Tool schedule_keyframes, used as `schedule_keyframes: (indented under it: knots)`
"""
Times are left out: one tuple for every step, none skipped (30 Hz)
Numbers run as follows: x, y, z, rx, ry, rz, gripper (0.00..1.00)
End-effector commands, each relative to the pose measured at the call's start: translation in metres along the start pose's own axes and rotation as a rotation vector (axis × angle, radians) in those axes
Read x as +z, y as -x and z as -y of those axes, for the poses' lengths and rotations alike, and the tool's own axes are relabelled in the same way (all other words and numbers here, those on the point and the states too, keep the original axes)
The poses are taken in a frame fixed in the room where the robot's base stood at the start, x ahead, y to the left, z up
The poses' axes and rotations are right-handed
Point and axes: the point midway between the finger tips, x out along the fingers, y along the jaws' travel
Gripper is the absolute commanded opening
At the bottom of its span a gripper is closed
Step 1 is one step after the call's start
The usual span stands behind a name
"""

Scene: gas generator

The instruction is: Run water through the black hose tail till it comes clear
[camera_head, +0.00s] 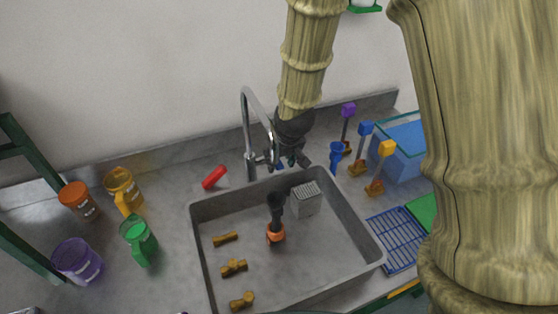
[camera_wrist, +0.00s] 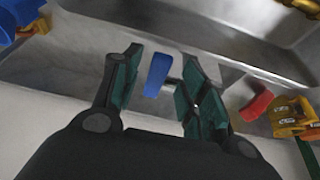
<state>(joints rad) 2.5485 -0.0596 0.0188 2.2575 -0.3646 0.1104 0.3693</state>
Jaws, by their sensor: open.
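The black hose tail (camera_head: 277,203) stands roughly upright in the grey sink basin (camera_head: 198,248), with an orange piece (camera_head: 276,234) at its lower end. A chrome tap (camera_head: 247,125) rises behind the basin, its spout curving forward. A red handle (camera_head: 214,177) lies left of the tap and also shows in the wrist view (camera_wrist: 256,105). A blue handle (camera_wrist: 157,75) sits between the fingers of my gripper (camera_wrist: 160,68), with gaps visible at both sides. My gripper (camera_head: 290,160) is open, right of the tap, behind the basin. I cannot make out any running water.
Brass fittings (camera_head: 234,267) and a grey perforated block (camera_head: 306,199) are in the basin. Orange, yellow, green and purple containers (camera_head: 77,260) stand left. Right are upright coloured-top tools (camera_head: 386,150), a blue bin (camera_head: 402,150) and a blue rack (camera_head: 397,240). A wall is behind.

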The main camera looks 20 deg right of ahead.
Motion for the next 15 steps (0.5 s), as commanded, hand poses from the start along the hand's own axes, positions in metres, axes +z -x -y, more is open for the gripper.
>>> schedule_keyframes:
  knots:
    - [-0.001, 0.006, 0.0, -0.001, -0.001, -0.003, 0.43]
    - [-0.001, 0.01, 0.0, -0.001, -0.001, -0.003, 0.43]
    - [-0.001, 0.015, 0.0, -0.001, -0.001, -0.003, 0.43]
    - [-0.001, 0.019, 0.0, 0.0, -0.001, -0.002, 0.43]
    - [0.0, 0.023, 0.0, -0.001, -0.001, -0.002, 0.43]
    - [-0.001, 0.028, 0.0, -0.001, -0.001, -0.002, 0.43]
    - [-0.001, 0.032, 0.0, -0.001, -0.001, -0.003, 0.43]
    - [-0.001, 0.036, 0.0, -0.001, -0.002, -0.002, 0.43]
    - [-0.001, 0.041, 0.0, 0.0, -0.002, -0.002, 0.43]
    - [-0.001, 0.045, 0.0, -0.001, -0.002, -0.002, 0.43]
    - [-0.001, 0.048, 0.0, -0.001, -0.001, -0.003, 0.43]
    - [0.0, 0.053, 0.0, -0.001, -0.001, -0.002, 0.43]
    - [0.0, 0.057, 0.0, 0.0, -0.001, -0.002, 0.43]
    - [0.0, 0.061, -0.001, 0.0, -0.001, -0.001, 0.43]
    - [0.0, 0.066, -0.001, 0.0, -0.001, -0.001, 0.43]
